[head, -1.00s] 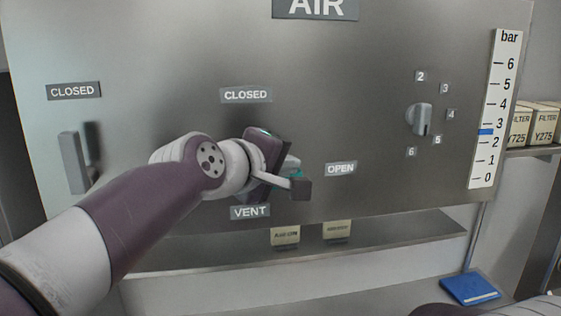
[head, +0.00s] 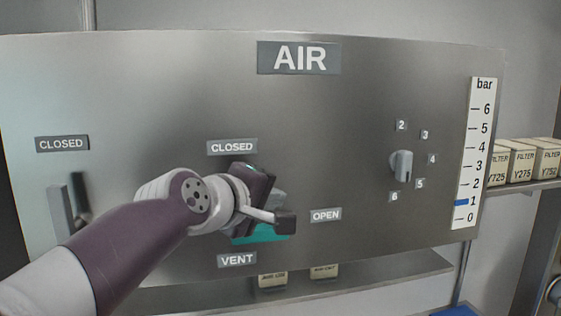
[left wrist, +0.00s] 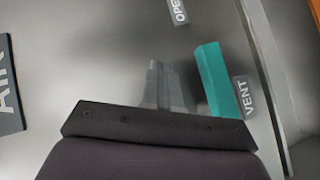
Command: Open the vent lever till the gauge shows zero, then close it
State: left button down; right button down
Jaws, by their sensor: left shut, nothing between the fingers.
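The vent lever shows as a teal bar (head: 262,235), partly behind my left gripper in the head view. In the left wrist view the teal bar (left wrist: 213,80) lies beside the VENT label (left wrist: 246,97) and runs sideways on the panel, its end toward the OPEN label (head: 326,215). My left gripper (head: 277,203) is shut and empty just above the bar; its grey fingers (left wrist: 160,85) look apart from it. Any contact is hard to tell. The gauge (head: 472,150) has its blue mark at about 1 bar. My right gripper is not in view.
A grey lever (head: 63,205) under another CLOSED label stands at the panel's left. A numbered knob (head: 402,165) sits right of centre. A shelf with filter boxes (head: 520,162) is at the right. Small boxes (head: 272,281) stand below the panel.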

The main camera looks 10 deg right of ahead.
pick_arm(q)
jog(key=s+r+b, duration=0.2)
jog(key=s+r, duration=0.5)
jog(key=shift+s+r, duration=0.2)
jog(key=shift+r, duration=0.15)
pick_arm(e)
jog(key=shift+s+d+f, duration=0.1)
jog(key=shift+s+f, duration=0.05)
pick_arm(q)
jog(key=shift+d, duration=0.1)
